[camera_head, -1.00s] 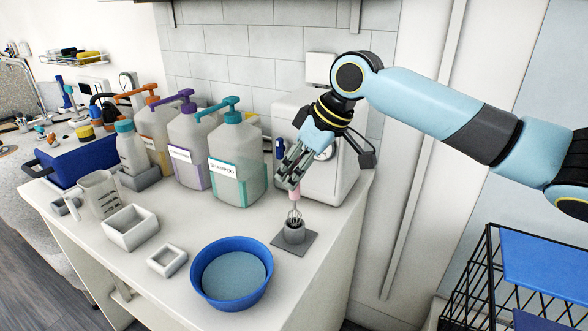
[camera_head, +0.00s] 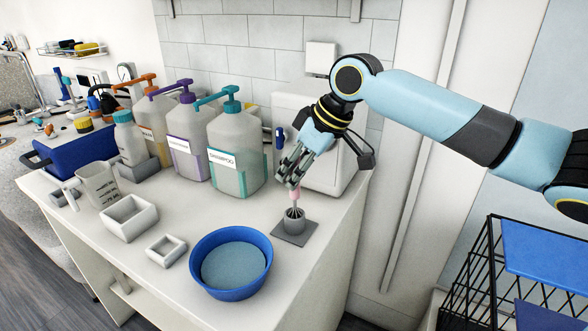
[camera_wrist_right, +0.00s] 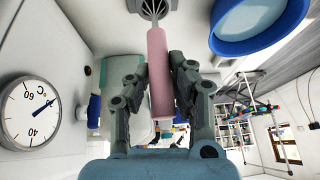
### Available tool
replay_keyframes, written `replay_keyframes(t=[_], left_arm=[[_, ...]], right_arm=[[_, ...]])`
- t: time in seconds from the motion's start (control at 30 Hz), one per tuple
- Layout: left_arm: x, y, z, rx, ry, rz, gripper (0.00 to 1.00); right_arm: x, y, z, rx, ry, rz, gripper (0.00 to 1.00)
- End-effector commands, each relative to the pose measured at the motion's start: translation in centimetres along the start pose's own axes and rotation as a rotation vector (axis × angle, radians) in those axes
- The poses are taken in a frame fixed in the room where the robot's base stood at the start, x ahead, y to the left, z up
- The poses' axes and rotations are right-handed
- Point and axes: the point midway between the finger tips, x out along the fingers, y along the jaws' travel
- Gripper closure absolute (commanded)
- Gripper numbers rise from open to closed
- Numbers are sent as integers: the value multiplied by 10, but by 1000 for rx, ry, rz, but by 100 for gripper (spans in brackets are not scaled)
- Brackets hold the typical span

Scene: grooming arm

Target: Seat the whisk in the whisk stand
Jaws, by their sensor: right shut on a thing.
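The whisk has a pink handle and thin metal wires (camera_head: 295,198). Its handle also shows in the right wrist view (camera_wrist_right: 159,75). My right gripper (camera_head: 293,184) is shut on the pink handle, with one finger on each side of it. The whisk is upright, wires down, at the grey whisk stand (camera_head: 294,222), a short round cup on a square dark plate. The lower ends of the wires are hidden in or behind the stand's rim, so I cannot tell how deep they sit. My left gripper is in neither view.
A blue bowl (camera_head: 214,293) stands in front of the stand. Two square white trays (camera_head: 112,230) are at left. Large pump bottles (camera_head: 240,150) and a white box with a dial (camera_head: 288,110) stand behind. A black wire rack (camera_head: 487,262) is at right.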

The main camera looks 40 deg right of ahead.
Motion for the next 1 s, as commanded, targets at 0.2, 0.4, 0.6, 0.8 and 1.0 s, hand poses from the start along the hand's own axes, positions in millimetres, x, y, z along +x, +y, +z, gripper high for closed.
replay_keyframes(t=[0.2,0.4,0.6,0.8,1.0], left_arm=[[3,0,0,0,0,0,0],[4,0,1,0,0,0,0],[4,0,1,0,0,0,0],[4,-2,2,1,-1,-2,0],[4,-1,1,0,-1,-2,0]], right_arm=[[6,0,3,0,0,-1,100],[7,0,4,-1,0,-1,72],[7,0,4,-1,0,-1,54],[7,0,4,-1,0,0,54],[-12,2,4,-4,-1,4,54]])
